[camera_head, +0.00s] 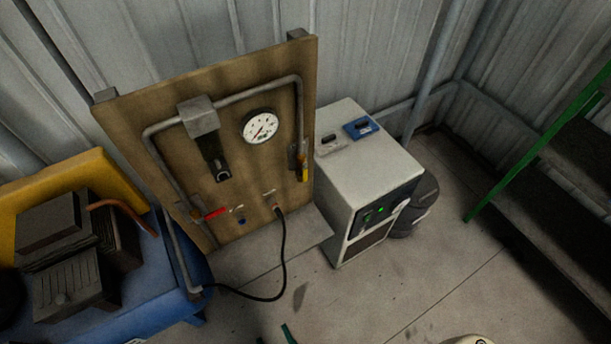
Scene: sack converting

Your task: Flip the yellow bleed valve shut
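The yellow bleed valve (303,170) is on the right side of an upright wooden board (240,85). Its yellow handle hangs roughly straight down beside the grey pipe (299,110). Whether the valve is open or shut inside cannot be told from this view. My gripper is not in view, and nothing is seen touching the yellow handle.
A white cabinet (368,151) with a green light stands close right of the board. Floor (430,290) in front right is mostly clear; green-railed stairs (540,150) are right.

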